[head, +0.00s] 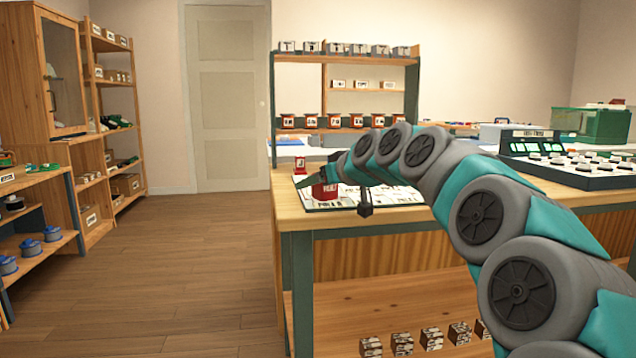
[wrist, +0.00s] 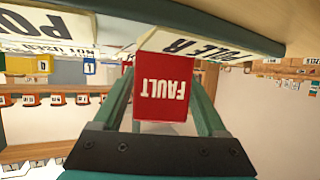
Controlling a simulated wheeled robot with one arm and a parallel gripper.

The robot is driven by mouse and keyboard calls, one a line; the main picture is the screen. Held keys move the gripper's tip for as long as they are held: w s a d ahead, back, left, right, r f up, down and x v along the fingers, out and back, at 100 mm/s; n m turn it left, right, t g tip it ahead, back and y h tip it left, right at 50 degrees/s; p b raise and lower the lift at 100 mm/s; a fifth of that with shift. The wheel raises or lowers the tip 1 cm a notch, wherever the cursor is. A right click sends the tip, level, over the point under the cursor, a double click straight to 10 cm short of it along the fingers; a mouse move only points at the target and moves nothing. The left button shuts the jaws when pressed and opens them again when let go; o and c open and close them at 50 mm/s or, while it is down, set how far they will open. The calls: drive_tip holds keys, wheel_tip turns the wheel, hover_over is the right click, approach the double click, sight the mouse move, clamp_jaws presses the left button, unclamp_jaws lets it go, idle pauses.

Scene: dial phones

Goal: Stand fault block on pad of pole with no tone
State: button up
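The red fault block (wrist: 163,95), with white FAULT lettering, sits between the two fingers of my gripper (wrist: 162,78) in the wrist view, which is upside down. The fingers flank it closely and appear shut on it. In the head view the block (head: 325,191) is at the left end of the white pole board (head: 395,196), low over or touching it; I cannot tell which. A white label reading POLE R (wrist: 190,45) is right beside the block in the wrist view. Another label, starting PO (wrist: 35,35), is to the left. The pad under the block is hidden.
The board lies on a wooden bench (head: 290,215); my arm crosses above it. A small red stand (head: 300,166) is near the bench's left corner. A rack (head: 345,60) stands behind. A switch console (head: 580,168) is to the right. The floor (head: 170,270) at left is clear.

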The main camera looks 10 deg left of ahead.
drive_tip(key=shift+o, duration=0.5)
drive_tip(key=shift+s+d+r, duration=0.1)
drive_tip(key=shift+d+r, duration=0.05)
drive_tip(key=shift+r, duration=0.15)
drive_tip(key=v, duration=1.1)
drive_tip(key=shift+s+d+r+p, duration=0.15)
drive_tip(key=shift+s+p, duration=0.15)
drive_tip(key=shift+s, duration=0.05)
